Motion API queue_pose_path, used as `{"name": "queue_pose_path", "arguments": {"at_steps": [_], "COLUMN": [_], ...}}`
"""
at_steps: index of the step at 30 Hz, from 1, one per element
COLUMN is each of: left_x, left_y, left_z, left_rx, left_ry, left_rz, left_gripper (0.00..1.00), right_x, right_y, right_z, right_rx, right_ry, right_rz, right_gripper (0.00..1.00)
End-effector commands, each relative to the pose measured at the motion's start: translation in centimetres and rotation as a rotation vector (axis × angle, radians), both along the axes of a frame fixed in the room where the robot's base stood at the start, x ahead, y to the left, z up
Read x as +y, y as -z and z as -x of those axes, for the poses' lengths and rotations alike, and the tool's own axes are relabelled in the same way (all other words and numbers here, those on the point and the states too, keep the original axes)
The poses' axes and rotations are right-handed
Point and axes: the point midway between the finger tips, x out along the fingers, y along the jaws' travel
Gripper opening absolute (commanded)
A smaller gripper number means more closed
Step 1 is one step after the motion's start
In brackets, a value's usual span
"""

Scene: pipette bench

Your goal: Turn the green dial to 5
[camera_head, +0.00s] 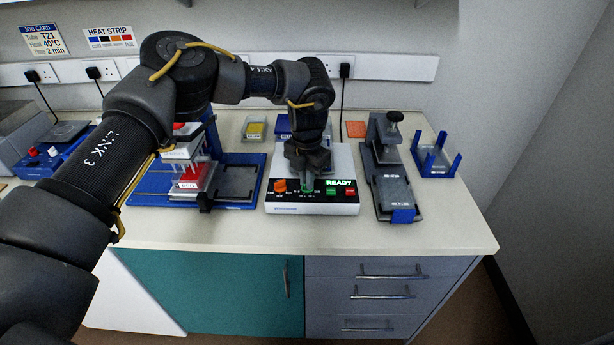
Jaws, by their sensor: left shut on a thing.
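The green dial (306,187) is on the front panel of a white and black device (313,208) at the middle of the bench. My left gripper (307,178) reaches down over it from above and is shut on the dial, hiding most of it. The number the dial points at is too small to read. An orange knob (280,186) sits to the left of the dial on the same panel. My right gripper is not in view.
A blue-based rack (150,187) with a red block stands left of the device. A grey clamp-like stand (388,180) and a blue holder (434,160) are to the right. The bench's front strip (400,238) is clear.

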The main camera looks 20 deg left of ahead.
Motion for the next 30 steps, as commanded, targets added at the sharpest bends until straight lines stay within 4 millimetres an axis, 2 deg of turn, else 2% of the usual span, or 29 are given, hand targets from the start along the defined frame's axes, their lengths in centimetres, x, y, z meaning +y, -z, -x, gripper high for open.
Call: {"name": "queue_pose_path", "arguments": {"at_steps": [15, 24, 30], "left_x": [0.0, 0.0, -0.1], "left_y": [-0.1, -0.1, -0.1], "left_z": [-0.1, -0.1, -0.1], "left_rx": [-0.001, -0.003, -0.003], "left_ry": [0.447, 0.609, 0.658], "left_rz": [0.002, 0.001, 0.002], "left_gripper": [0.00, 0.00, 0.00], "right_x": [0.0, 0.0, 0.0], "right_y": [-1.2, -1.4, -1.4], "right_z": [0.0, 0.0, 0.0], "right_rx": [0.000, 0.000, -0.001], "right_ry": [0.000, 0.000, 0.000], "right_rz": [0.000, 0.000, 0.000], "right_gripper": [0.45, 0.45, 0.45]}}
